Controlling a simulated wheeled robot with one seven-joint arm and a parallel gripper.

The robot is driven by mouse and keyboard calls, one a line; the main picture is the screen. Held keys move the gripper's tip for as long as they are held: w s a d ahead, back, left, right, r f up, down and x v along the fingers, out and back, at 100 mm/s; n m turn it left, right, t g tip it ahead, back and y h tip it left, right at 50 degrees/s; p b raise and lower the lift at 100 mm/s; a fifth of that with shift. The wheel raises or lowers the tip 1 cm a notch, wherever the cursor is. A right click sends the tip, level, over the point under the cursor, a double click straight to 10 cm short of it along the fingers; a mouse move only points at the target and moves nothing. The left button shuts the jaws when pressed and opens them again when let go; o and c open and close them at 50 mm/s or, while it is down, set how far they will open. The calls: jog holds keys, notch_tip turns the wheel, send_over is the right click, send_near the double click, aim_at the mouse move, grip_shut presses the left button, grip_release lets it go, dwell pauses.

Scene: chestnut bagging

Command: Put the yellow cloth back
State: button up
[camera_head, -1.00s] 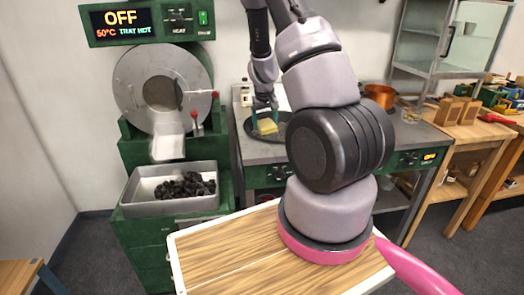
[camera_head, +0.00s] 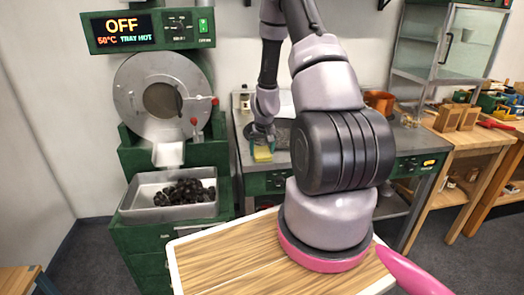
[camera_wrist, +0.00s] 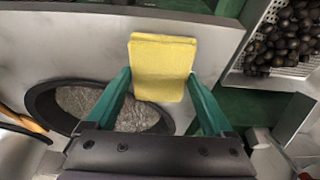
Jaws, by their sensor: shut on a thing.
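The yellow cloth (camera_wrist: 162,66) is a folded pad between the two green fingers of my gripper (camera_wrist: 160,82) in the wrist view. My gripper is shut on it. In the head view my gripper (camera_head: 262,140) points down over the left part of the grey worktop, with the yellow cloth (camera_head: 262,154) at its tips near the worktop's front edge. I cannot tell whether the cloth touches the worktop. A dark round pan (camera_wrist: 45,108) lies beside the gripper in the wrist view.
The green roaster (camera_head: 130,158) stands left of the worktop (camera_head: 285,152), its display reading OFF, 50°C, TRAY HOT. Its metal tray (camera_head: 140,212) holds dark chestnuts (camera_head: 185,192). A copper pot (camera_head: 380,102) stands on the right of the worktop. My arm hides the worktop's middle.

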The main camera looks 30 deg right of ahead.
jog(key=o, duration=0.9)
jog(key=v, duration=1.2)
notch_tip(320, 180, up, 12)
jog(key=t+y, duration=0.2)
send_over(263, 156)
jog(key=s+a, duration=0.2)
jog(key=a, duration=0.3)
jog(key=s+a+r, duration=0.4)
jog(key=r, duration=0.4)
jog(key=s+a+r, duration=0.1)
jog(key=s+r, duration=0.3)
jog(key=s, duration=0.2)
jog(key=s+a+r+t, duration=0.1)
jog(key=s+a+r, duration=0.1)
jog(key=s, duration=0.3)
jog(key=s+a+r+m+t+y, duration=0.1)
jog(key=s+a+r, duration=0.1)
jog(key=s+r, duration=0.3)
jog(key=shift+s+a+r, duration=0.15)
jog(key=shift+s+r, duration=0.2)
jog(key=shift+s, duration=0.45)
